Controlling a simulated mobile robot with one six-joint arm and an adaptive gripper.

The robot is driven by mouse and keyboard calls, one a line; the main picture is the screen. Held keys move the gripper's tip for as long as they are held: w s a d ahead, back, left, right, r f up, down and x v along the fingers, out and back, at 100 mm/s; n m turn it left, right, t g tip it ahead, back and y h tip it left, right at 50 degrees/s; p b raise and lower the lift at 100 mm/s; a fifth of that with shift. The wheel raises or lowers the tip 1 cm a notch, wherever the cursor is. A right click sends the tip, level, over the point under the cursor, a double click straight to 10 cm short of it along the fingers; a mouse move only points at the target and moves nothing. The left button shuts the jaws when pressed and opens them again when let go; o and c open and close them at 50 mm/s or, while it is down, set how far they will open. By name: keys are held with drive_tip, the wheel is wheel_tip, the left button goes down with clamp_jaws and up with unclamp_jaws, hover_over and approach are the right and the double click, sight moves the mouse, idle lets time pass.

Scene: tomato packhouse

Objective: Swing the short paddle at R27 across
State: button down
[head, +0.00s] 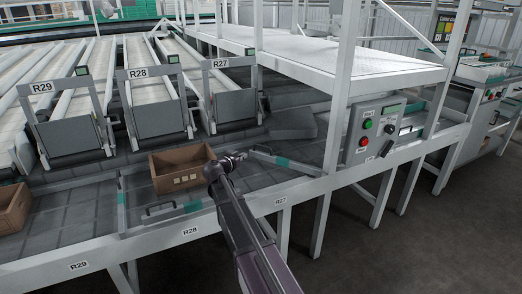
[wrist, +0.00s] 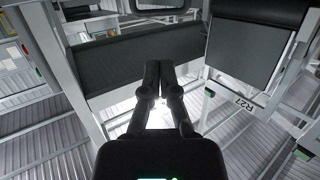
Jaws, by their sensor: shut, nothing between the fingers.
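The short paddle at R27 (head: 300,167) is a pale bar with a teal section, lying over the grey bed behind the R27 front-edge label (head: 280,200). My gripper (head: 240,156) is at the paddle's left end, above the bed; I cannot tell whether they touch. In the wrist view my gripper (wrist: 160,66) has both dark fingers together, with nothing between them. I cannot make out the paddle for certain there. An R27 label (wrist: 243,103) shows at the right of that view.
A brown crate (head: 180,186) stands just left of my gripper. Another paddle with a dark handle (head: 160,209) lies in R28. A grey control box (head: 372,131) with red and green buttons stands to the right. A frame post (head: 338,105) rises before it.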

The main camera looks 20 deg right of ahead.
sight(263, 146)
drive_tip(key=shift+d, duration=0.1)
drive_tip(key=b+x, duration=0.2)
drive_tip(key=x, duration=1.2)
drive_tip(key=shift+b, duration=0.35)
idle(0.3)
